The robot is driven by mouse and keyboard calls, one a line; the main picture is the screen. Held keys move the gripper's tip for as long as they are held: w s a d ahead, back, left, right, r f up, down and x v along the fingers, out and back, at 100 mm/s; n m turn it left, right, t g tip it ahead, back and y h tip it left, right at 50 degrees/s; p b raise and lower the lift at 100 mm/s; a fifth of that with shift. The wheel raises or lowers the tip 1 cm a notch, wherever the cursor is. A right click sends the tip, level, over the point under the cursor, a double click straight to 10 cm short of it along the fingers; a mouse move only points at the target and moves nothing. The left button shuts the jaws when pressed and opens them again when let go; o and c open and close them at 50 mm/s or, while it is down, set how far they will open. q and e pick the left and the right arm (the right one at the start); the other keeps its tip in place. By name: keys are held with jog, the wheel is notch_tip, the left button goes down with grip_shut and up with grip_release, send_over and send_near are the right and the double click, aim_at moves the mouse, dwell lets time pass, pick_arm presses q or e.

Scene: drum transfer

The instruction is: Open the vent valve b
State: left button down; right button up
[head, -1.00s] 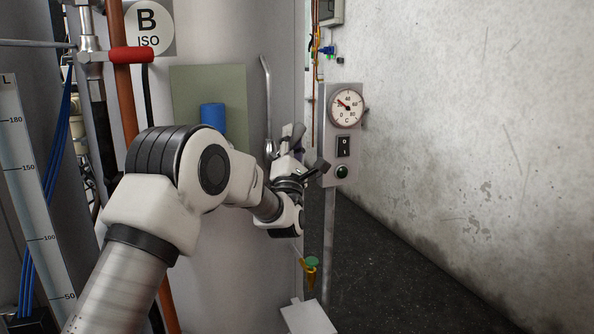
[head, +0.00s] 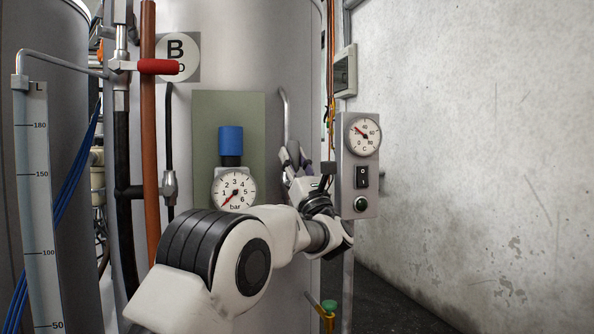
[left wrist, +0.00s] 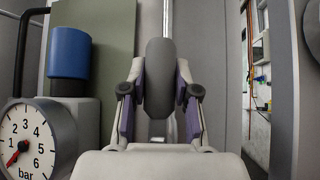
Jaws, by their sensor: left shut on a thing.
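My left gripper (head: 293,160) is shut on this handle, with a purple-sided finger on each side. It also shows in the left wrist view (left wrist: 160,97). The valve body is mostly hidden behind the handle and gripper. My right gripper is not in view.
A pressure gauge (head: 235,190) and a blue cap (head: 231,140) sit left of my gripper. A control box (head: 362,165) stands close on the right. Bare floor lies beyond it.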

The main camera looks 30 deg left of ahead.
pick_arm(q)
jog(key=shift+n+g, duration=0.3)
jog(key=shift+g, duration=0.2)
jog(key=c, duration=0.8)
grip_release()
jog(key=shift+a, duration=0.1)
jog(key=shift+c, duration=0.2)
jog(key=shift+t, duration=0.3)
jog(key=v, duration=1.2)
jog(key=shift+f, duration=0.15)
